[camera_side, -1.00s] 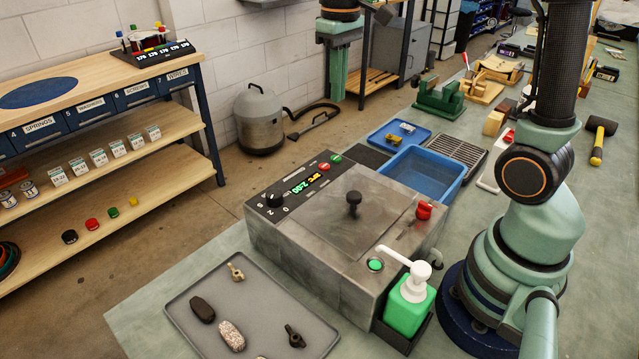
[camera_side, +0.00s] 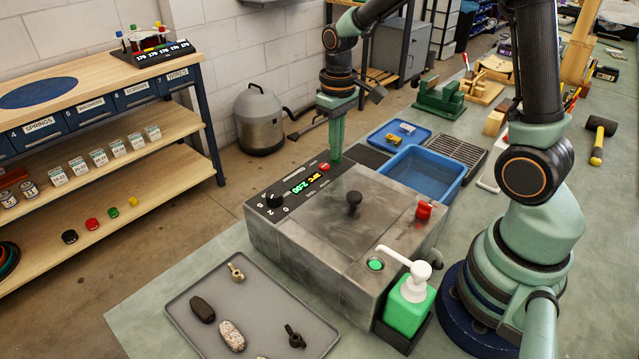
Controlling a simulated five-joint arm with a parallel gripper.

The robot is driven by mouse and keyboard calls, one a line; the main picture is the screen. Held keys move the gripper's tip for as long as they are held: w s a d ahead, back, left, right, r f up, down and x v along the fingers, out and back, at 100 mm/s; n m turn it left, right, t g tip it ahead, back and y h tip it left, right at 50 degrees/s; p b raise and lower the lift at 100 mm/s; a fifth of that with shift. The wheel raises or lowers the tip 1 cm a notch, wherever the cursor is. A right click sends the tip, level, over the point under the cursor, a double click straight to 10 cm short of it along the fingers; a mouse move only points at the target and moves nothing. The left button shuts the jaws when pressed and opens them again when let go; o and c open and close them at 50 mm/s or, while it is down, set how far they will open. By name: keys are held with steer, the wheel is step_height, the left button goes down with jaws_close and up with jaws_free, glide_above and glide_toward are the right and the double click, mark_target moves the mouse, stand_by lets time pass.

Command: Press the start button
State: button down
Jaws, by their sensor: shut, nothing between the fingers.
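The grey metal drum machine (camera_side: 320,270) stands on the bench with a dark control panel (camera_side: 298,188) along its back left edge. The panel has a black dial, a lit display (camera_side: 305,184) and a red button (camera_side: 323,167). The green button beside the red one is hidden behind my gripper (camera_side: 336,158). My gripper is shut and empty, pointing straight down, its tip at the panel's far end over the green button's place. I cannot tell whether the tip touches or presses it. Another green round button (camera_side: 376,264) shows at the lid's front corner.
A soap bottle with a white pump (camera_side: 411,290) stands at the machine's front right. A red knob (camera_side: 424,210) and a black lid knob (camera_side: 353,199) stick up from the machine. A grey tray (camera_side: 250,312) with parts lies in front. A blue bin (camera_side: 427,172) sits behind.

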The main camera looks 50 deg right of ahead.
steer(key=shift+s+f, duration=0.1)
steer(key=shift+f, duration=0.85)
steer(key=shift+r, duration=0.1)
step_height(320, 180, up, 15)
steer(key=shift+w, duration=0.2)
stand_by(0.5)
steer(key=s+a+t, duration=0.5)
steer(key=s, duration=0.4)
steer(key=shift+s+f+t, duration=0.3)
steer(key=shift+s+f, duration=0.1)
